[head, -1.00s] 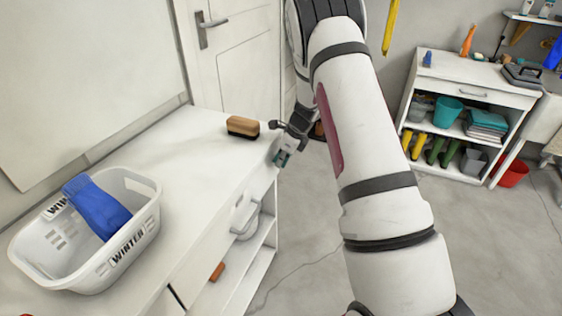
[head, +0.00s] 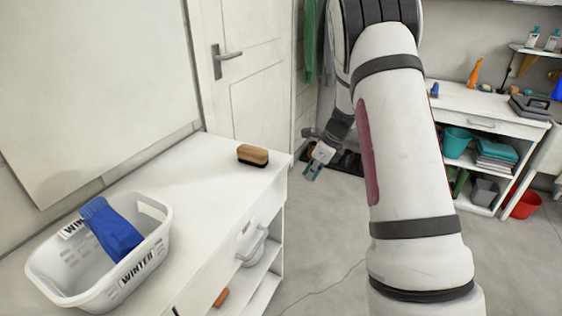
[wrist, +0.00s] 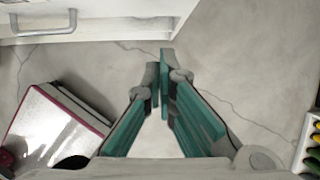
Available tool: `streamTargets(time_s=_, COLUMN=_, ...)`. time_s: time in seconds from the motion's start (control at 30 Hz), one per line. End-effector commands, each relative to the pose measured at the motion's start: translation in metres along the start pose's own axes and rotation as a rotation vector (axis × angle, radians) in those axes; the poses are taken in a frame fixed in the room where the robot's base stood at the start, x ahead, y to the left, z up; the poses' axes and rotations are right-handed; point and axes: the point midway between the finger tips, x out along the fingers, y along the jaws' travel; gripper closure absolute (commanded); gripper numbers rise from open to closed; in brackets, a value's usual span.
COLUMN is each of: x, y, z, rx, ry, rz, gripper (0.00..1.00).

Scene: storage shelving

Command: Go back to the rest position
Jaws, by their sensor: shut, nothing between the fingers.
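My gripper (head: 314,171) hangs in the air to the right of the white cabinet, with its teal-padded fingers pointing down. It is clear of the cabinet and holds nothing. In the wrist view my gripper (wrist: 164,72) shows its two fingertips together, with bare floor beyond them. My arm reaches up and over the right half of the head view and hides part of the room behind it.
The white cabinet (head: 205,180) bears a brush (head: 253,156) and a white basket (head: 158,268) with a blue item (head: 112,230) in it. A shelf unit (head: 490,118) with bins stands at the far right. Floor between them is open.

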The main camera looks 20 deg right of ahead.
Motion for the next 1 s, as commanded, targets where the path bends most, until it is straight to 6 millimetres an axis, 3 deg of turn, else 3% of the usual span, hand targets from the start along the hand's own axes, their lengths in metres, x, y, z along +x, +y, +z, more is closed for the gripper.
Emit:
streamTargets(time_s=0.2, x=-0.005, y=0.003, z=0.003, rx=-0.018, ry=-0.003, rz=0.002, gripper=1.00)
streamTargets(time_s=0.37, x=-0.038, y=0.033, z=0.025, rx=-0.177, ry=-0.021, rz=0.022, gripper=1.00)
streamTargets(time_s=0.5, x=-0.085, y=0.085, z=0.047, rx=-0.438, ry=-0.040, rz=0.053, gripper=1.00)
streamTargets(time_s=0.67, x=-0.134, y=0.149, z=0.059, rx=-0.757, ry=-0.053, rz=0.086, gripper=1.00)
streamTargets(time_s=0.87, x=-0.185, y=0.230, z=0.051, rx=-1.159, ry=-0.050, rz=0.123, gripper=1.00)
streamTargets(time_s=1.0, x=-0.213, y=0.282, z=0.032, rx=-1.441, ry=-0.032, rz=0.145, gripper=1.00)
